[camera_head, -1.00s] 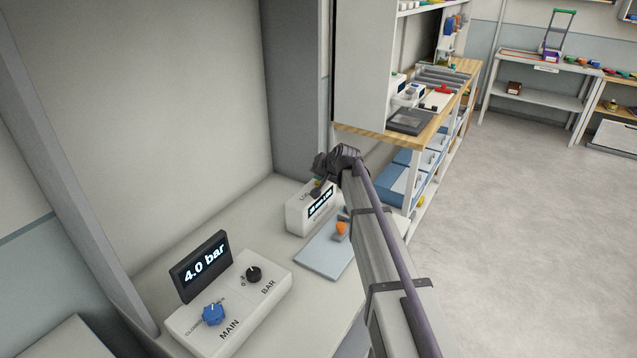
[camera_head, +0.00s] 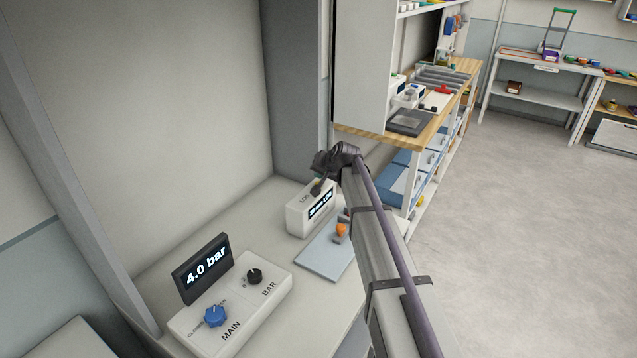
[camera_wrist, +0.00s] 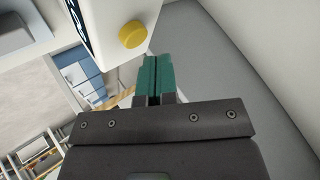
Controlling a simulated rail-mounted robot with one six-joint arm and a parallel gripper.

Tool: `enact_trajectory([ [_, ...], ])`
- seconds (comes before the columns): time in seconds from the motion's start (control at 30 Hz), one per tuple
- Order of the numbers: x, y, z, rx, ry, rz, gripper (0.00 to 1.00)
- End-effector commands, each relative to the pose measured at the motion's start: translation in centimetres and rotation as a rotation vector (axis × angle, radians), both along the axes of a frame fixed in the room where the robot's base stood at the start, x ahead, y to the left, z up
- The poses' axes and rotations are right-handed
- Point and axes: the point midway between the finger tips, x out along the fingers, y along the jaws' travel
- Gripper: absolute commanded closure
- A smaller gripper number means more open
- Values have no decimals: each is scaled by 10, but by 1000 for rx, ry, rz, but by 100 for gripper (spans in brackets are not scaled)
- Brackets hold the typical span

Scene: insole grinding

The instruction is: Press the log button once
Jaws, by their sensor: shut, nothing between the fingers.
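The log unit is a white box (camera_head: 298,221) marked LOG with a lit dark display, at the middle of the bench in the head view. In the wrist view the box (camera_wrist: 101,22) is at the top, with a round yellow button (camera_wrist: 132,34) on its face. My gripper (camera_wrist: 153,60) has teal fingers that lie together, with nothing between them. In the wrist view its tips show just below and right of the button, with a small gap in the picture. In the head view my wrist is over the box and largely hides the button.
A control box (camera_head: 235,302) with a blue MAIN knob, a black BAR knob and a 4.0 bar display (camera_head: 203,268) stands at the near left. A pale blue plate (camera_head: 320,261) with an orange-topped part lies right of the log box. A grey column stands behind.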

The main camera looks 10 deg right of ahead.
Motion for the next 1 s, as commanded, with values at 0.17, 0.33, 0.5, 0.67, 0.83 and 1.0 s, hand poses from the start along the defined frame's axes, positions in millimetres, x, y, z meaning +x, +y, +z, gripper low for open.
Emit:
enact_trajectory([
  [0.17,0,0,8,0,0,0,100],
  [0.33,0,0,27,0,0,0,100],
  [0.5,0,0,44,0,0,0,100],
  [0.67,0,0,52,0,0,0,100],
  [0.83,0,0,50,0,0,0,100],
  [1.0,0,0,50,0,0,0,100],
])
